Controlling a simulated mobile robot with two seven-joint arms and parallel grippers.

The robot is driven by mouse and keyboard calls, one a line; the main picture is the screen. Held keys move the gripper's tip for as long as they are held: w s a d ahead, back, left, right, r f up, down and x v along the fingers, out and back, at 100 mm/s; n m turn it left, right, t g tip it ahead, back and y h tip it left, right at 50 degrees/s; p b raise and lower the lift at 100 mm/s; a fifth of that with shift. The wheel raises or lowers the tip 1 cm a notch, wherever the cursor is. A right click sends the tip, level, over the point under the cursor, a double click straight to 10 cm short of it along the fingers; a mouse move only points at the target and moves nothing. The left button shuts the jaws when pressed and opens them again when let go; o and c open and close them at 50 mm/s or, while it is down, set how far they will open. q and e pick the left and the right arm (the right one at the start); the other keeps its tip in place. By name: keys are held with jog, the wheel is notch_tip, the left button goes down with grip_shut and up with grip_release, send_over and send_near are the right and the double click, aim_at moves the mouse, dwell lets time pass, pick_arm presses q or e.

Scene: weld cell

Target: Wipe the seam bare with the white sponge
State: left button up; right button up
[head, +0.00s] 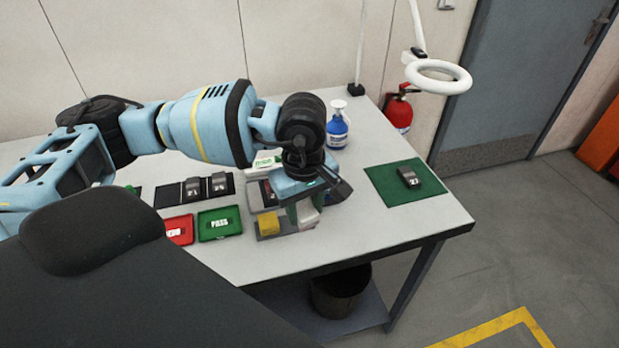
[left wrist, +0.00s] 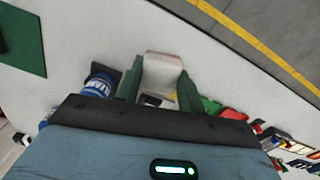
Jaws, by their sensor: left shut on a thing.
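My left gripper (head: 307,212) is low over the table, right of the middle. Its green fingers (left wrist: 158,92) are shut on the white sponge (left wrist: 162,70), which shows between them in the left wrist view. In the head view a small pale part of the sponge (head: 309,217) shows under the gripper, beside a grey holder (head: 268,236) with a yellow sponge (head: 269,223). I cannot tell whether the white sponge touches the holder. A dark part marked 27 (head: 409,177) lies on the green mat (head: 384,190). Its seam is too small to make out. My right gripper is not in view.
A blue-labelled pump bottle (head: 338,130) stands behind the gripper. Red (head: 180,229) and green (head: 219,223) trays lie left of it, with two dark parts (head: 206,188) on a black mat behind. A ring lamp (head: 438,77) overhangs the back right. Table between holder and green mat is clear.

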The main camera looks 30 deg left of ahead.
pick_arm(q)
jog(key=s+d+m, duration=0.1)
jog(key=m, duration=0.3)
jog(key=s+d+m, duration=0.1)
jog(key=m, duration=0.3)
jog(key=s+d+m, duration=0.1)
jog(key=s+m, duration=0.1)
jog(key=m, duration=0.2)
jog(key=shift+s+d+f, duration=0.1)
jog(key=shift+d+f, duration=0.1)
jog(key=shift+f, duration=0.2)
